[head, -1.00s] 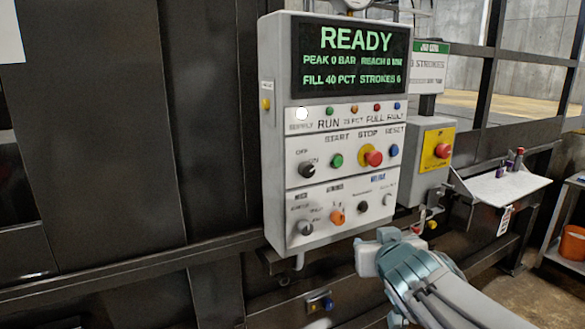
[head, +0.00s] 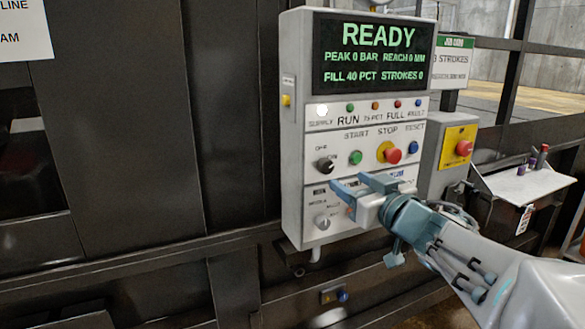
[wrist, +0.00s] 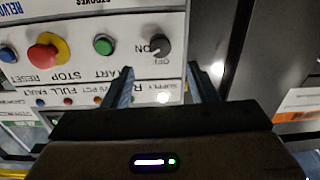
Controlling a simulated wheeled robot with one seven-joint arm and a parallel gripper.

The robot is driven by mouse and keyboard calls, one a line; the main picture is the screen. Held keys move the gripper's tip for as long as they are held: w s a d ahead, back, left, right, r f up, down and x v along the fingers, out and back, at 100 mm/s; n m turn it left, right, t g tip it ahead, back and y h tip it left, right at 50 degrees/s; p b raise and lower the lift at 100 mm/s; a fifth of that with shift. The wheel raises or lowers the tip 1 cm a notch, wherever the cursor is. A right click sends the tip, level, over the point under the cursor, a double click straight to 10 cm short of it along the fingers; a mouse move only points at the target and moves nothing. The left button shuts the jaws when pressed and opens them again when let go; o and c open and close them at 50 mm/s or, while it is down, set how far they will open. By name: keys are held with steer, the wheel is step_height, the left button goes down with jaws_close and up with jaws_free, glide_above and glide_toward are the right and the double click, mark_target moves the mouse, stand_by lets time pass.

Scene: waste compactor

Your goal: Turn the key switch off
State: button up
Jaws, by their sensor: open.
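The key switch (head: 326,165) is a dark round knob with OFF and ON labels on the white control panel (head: 292,130), left of the green start button. The knob also shows in the wrist view (wrist: 159,46), upside down, ahead of the fingers and between their lines. My gripper (head: 348,186) is in front of the panel, below and right of the knob. Its two fingers (wrist: 163,78) are apart with nothing between them, and the knob is beyond the tips. In the head view the gripper covers part of the panel's lower row.
A green start button (head: 355,157), a red stop button (head: 392,155) and a blue reset button (head: 413,147) sit right of the knob. A grey selector knob (head: 322,222) is below. The display reads READY.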

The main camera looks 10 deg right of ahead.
mark_target(329, 168)
steer(key=x, duration=0.8)
steer(key=shift+w+p, duration=0.15)
steer(key=shift+p, duration=0.2)
